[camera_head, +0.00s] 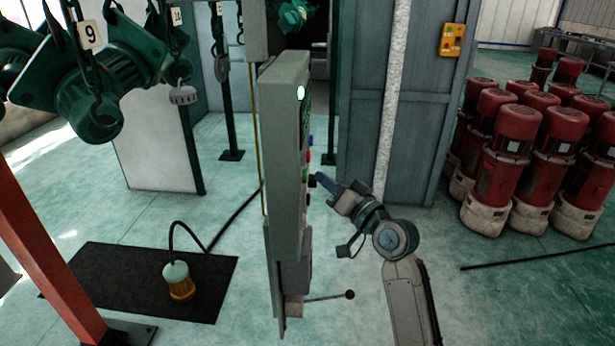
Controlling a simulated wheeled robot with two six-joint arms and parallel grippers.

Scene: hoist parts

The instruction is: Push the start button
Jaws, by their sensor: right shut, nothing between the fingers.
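A grey upright control box (284,150) stands in the middle, seen nearly edge-on. Its front faces right and carries a lit white-green lamp (300,92) near the top. A small red control (308,155) sticks out of the front, with a blue one just above it and a dark green one below. I cannot tell which is the start button. My right gripper (322,180) is shut and empty, its tip pointing left at the front, close to the lower controls. I cannot tell whether it touches. My left gripper is not in view.
A lever with a black knob (350,294) sticks out below the box. A black mat (110,285) with a cabled pendant (178,280) lies at left. Green hoists (90,100) hang upper left. Several red motors (510,150) stand at right.

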